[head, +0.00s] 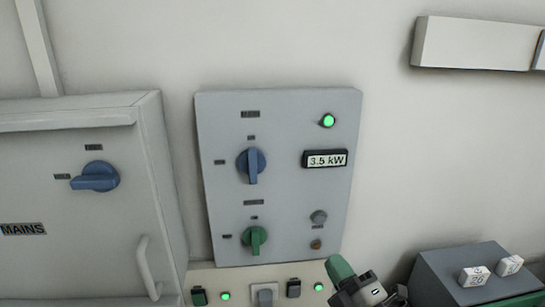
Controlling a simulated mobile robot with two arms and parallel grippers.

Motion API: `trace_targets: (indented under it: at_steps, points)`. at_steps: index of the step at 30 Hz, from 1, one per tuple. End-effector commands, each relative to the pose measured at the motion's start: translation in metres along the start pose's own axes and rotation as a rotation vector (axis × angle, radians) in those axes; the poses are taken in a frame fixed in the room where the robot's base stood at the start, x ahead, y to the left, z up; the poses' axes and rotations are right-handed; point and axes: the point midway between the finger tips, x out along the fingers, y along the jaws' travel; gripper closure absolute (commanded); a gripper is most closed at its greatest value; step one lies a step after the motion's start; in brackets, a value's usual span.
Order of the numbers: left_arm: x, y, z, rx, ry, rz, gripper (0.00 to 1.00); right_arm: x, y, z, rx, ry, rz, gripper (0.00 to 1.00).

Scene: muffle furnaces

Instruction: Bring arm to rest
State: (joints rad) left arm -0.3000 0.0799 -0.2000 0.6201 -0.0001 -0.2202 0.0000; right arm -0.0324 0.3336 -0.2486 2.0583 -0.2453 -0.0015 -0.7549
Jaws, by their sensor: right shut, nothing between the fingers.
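My right gripper (355,284) shows at the bottom edge, right of centre, in front of the lower right corner of the grey control panel (285,190). It is shut and holds nothing. The rest of my right arm is cut off by the frame's bottom edge. My left gripper is not in view.
The panel carries a blue knob (252,166), a green knob (254,239), a lit green lamp (327,121) and a "3.5 kW" display (325,159). A MAINS cabinet (75,250) with a blue switch (95,177) stands left. A dark grey box (437,281) is right of my gripper.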

Motion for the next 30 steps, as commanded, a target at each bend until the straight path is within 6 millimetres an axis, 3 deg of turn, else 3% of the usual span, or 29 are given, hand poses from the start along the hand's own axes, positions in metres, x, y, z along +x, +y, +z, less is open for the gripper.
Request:
trace_targets:
  at_steps: [5, 9, 12, 18, 27, 30]
  points:
    - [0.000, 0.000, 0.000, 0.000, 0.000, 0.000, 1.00, -0.052, -0.046, 0.019, 0.347, -0.344, -0.261, 1.00]
    - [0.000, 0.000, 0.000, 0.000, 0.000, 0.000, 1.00, -0.109, -0.079, 0.023, 0.602, -0.638, -0.449, 1.00]
    - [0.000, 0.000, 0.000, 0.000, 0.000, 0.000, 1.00, -0.153, -0.096, 0.018, 0.754, -0.843, -0.564, 1.00]
    - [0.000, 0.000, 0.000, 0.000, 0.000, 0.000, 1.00, -0.222, -0.109, 0.001, 0.943, -1.159, -0.717, 1.00]
    - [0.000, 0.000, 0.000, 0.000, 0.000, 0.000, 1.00, -0.298, -0.105, -0.031, 1.093, -1.529, -0.868, 1.00]
    - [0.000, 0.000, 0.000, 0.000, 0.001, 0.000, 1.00, -0.298, -0.134, -0.021, 1.085, -1.529, -0.874, 1.00]
